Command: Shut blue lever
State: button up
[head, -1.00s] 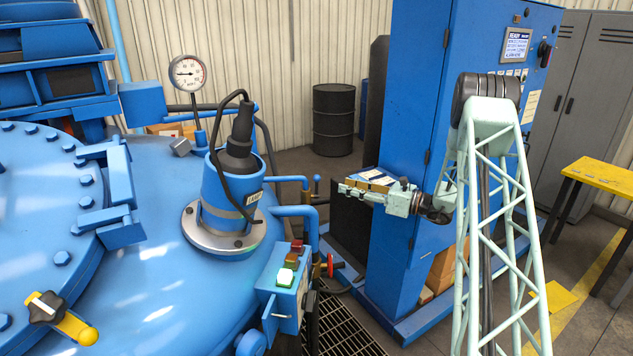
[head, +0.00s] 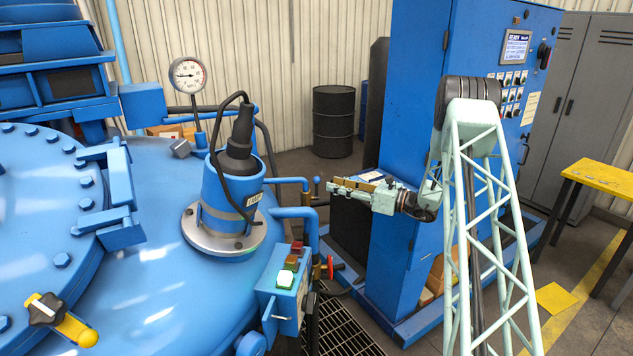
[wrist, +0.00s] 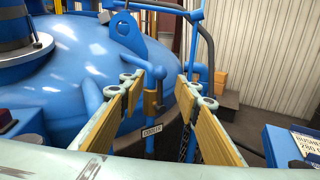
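A blue lever (head: 316,186) with a rounded top stands upright at the end of a blue pipe on the right side of the blue furnace vessel. In the wrist view an upright blue lever (wrist: 158,78) with a round knob shows beyond and between my fingertips, with a brass-coloured part and a small label below it. My gripper (head: 333,187) is just right of the lever in the head view. In the wrist view my gripper (wrist: 167,80) is open, its two yellow-padded fingers apart with nothing between the pads. Contact with the lever cannot be made out.
A blue control cabinet (head: 418,130) stands close behind my gripper. A button box (head: 284,285) and a red-handled valve (head: 332,267) sit below left. A pressure gauge (head: 188,74) rises from the vessel. A black drum (head: 333,120) stands at the back.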

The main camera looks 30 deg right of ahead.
aim_at(317, 178)
jog(key=shift+x, duration=4.4)
jog(key=shift+r, duration=0.1)
grip_shut()
